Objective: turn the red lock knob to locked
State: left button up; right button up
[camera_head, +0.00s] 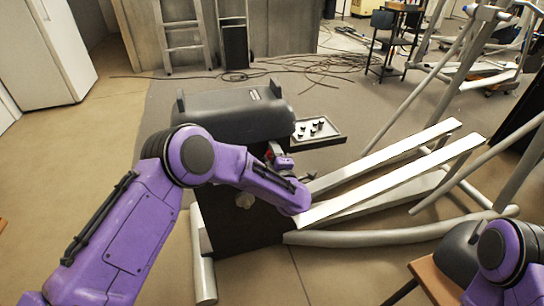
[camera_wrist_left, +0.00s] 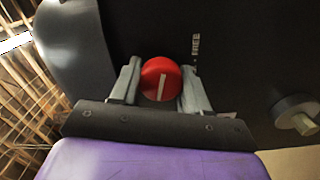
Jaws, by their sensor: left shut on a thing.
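The red lock knob (camera_wrist_left: 161,79) is round with a white pointer line and sits on a dark panel. The line stands nearly upright in the left wrist view, leaning slightly right at its top. My left gripper (camera_wrist_left: 160,84) is shut on the knob, one finger on each side. In the head view my left gripper (camera_head: 277,158) is at the dark side of the machine, and the knob is mostly hidden there. A small white label, which seems to read FREE (camera_wrist_left: 195,44), is up and right of the knob. My right gripper is out of view.
In the head view, a small tray (camera_head: 326,137) with several dark parts lies beside the black housing (camera_head: 230,113). White rails (camera_head: 395,160) stretch right. Cables (camera_head: 310,65) lie on the floor behind.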

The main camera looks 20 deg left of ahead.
pick_arm(q)
jog(key=shift+f+n+b, duration=0.15)
jog(key=shift+n+b, duration=0.35)
jog(key=shift+n, duration=0.9)
jog(key=o, duration=1)
jog(key=shift+s, duration=0.1)
jog(key=shift+s+d, duration=0.25)
jog(key=p+v, duration=0.1)
jog(key=v, duration=0.8)
jog(key=shift+s+d, duration=0.15)
jog(key=shift+s, duration=0.2)
